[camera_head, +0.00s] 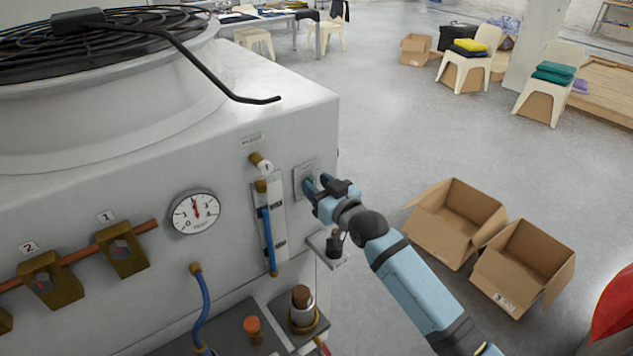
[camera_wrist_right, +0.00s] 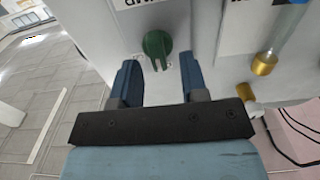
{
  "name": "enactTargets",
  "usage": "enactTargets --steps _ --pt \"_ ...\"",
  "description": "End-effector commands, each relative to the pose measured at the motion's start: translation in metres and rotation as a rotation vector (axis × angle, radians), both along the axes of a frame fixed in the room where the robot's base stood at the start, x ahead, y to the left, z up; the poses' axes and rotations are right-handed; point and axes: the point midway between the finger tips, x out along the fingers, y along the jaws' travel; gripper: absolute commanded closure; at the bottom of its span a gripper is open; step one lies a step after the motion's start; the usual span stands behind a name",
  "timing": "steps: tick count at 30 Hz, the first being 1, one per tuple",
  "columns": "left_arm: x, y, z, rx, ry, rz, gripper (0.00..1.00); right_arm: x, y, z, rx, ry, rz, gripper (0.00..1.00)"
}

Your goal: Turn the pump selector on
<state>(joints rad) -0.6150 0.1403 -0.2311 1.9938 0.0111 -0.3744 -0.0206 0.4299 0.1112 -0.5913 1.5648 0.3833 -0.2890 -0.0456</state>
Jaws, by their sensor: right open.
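The pump selector is a green rotary knob (camera_wrist_right: 157,46) on a pale plate on the white machine, seen in the right wrist view. In the head view its plate (camera_head: 299,180) is on the machine's front near the right corner, and the gripper partly covers the knob. My right gripper (camera_wrist_right: 157,80) is open, its two blue fingers on either side of the knob and apart from it. It also shows in the head view (camera_head: 314,187), right at the plate. The label above the knob is cut off in the wrist view. My left gripper is not in view.
Left of the plate are a flow tube (camera_head: 267,228) with a blue column, a brass and white fitting (camera_head: 261,163) and a round gauge (camera_head: 195,212). A small shelf (camera_head: 326,249) juts out below. Open cardboard boxes (camera_head: 455,222) stand on the floor to the right.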

Motion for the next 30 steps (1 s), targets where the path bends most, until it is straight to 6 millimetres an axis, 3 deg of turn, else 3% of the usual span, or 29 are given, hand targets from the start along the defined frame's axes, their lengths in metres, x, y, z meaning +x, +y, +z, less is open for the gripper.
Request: enactTargets --steps 11,12,17,18,30 --pt "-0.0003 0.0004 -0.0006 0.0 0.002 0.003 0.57 0.0067 0.0047 0.0001 0.001 -0.001 0.0 0.6" --pt "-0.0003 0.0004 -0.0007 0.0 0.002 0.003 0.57 0.0067 0.0047 0.0001 0.001 -0.001 0.0 0.62" --pt "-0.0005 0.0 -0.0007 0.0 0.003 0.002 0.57 0.0066 0.0047 0.0 0.001 -0.001 0.0 0.99" --pt "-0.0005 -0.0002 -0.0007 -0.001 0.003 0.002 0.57 0.0065 0.0046 0.0 0.0 0.0 0.0 1.0" --pt "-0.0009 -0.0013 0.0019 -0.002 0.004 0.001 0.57 0.0067 0.0042 0.0003 0.048 0.035 0.0 1.0"
